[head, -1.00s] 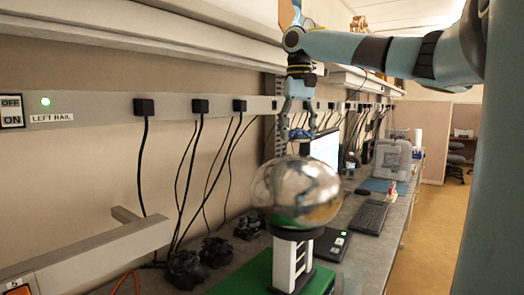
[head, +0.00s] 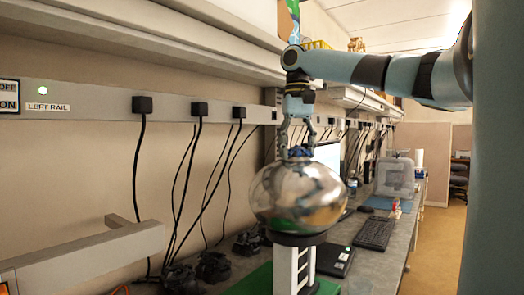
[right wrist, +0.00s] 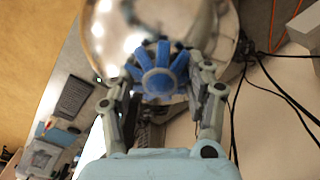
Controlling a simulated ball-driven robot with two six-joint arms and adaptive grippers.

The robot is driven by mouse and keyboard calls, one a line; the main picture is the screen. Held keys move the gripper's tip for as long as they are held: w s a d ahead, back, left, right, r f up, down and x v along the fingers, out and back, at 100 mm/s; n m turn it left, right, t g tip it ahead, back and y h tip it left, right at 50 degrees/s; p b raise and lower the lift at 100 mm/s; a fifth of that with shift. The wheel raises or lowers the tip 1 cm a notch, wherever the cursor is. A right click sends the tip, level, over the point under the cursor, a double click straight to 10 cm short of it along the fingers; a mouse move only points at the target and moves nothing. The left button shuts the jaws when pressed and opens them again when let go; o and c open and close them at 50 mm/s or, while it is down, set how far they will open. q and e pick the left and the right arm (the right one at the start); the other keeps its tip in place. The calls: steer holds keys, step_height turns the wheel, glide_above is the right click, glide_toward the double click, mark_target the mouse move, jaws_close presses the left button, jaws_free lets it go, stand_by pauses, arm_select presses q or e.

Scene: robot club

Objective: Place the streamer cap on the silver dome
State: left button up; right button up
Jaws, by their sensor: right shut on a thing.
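The silver dome (head: 298,200) is a shiny, mirror-like ball on a white stand (head: 294,265) with a green base. My right gripper (head: 301,148) points down over the dome's top, coming from an arm at upper right. It is shut on the streamer cap (head: 301,152), a small dark blue piece at the top edge of the dome. In the right wrist view the cap (right wrist: 158,72) is blue with lobes spreading around a round hub, between the two fingers, in front of the dome (right wrist: 185,25). I cannot tell whether cap and dome touch. My left gripper is out of view.
The workbench (head: 392,255) runs along the wall, with a keyboard (head: 374,233), a monitor (head: 328,155) and a clear storage box (head: 394,176). Black cables hang from the wall rail (head: 180,103). A grey bracket (head: 90,258) juts out at lower left.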

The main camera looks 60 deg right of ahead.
steer(key=o, duration=0.9)
steer(key=shift+f, duration=0.1)
steer(key=shift+o, duration=1)
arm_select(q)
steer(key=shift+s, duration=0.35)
arm_select(e)
steer(key=shift+o, duration=0.2)
steer(key=shift+r+p, duration=0.5)
steer(key=shift+p, duration=0.05)
step_height(320, 180, up, 5)
steer(key=p, duration=0.4)
steer(key=shift+d+r, duration=0.1)
steer(key=shift+d, duration=0.05)
arm_select(q)
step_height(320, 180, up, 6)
steer(key=p, duration=0.1)
arm_select(e)
step_height(320, 180, up, 6)
